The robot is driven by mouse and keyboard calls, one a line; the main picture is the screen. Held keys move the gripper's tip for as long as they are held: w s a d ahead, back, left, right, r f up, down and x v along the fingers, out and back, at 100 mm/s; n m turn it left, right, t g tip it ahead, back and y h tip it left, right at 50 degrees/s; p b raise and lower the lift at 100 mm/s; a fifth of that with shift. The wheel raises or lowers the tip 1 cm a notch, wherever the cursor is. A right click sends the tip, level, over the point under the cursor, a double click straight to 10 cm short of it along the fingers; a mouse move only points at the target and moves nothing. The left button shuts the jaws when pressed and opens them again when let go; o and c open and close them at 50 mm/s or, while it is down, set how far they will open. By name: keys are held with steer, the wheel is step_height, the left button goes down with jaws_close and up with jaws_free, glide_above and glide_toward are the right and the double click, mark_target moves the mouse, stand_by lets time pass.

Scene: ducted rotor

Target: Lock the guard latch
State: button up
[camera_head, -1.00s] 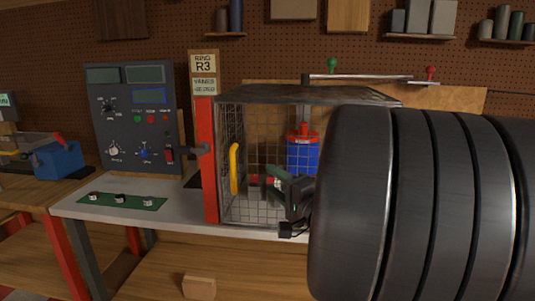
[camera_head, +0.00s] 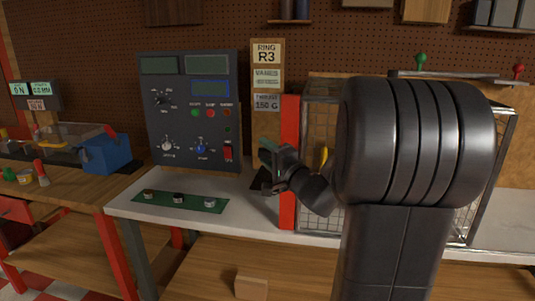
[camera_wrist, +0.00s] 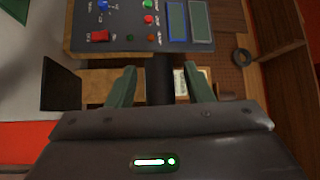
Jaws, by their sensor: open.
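The guard is a wire-mesh cage (camera_head: 317,120) with a red post (camera_head: 289,170) at its left edge. My gripper (camera_head: 266,155) is just left of this post, its fingers pointing left. In the wrist view my gripper (camera_wrist: 160,72) is open, its two green fingers apart. A dark bar (camera_wrist: 160,85), likely the latch handle, shows between the fingers; I cannot tell whether they touch it. In the head view my gripper hides the latch.
A control panel (camera_head: 190,110) with a red switch (camera_head: 228,153) stands close left of my gripper. A green strip with knobs (camera_head: 180,201) lies on the pale bench top (camera_head: 240,220). My arm covers most of the cage.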

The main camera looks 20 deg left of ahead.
jaws_close()
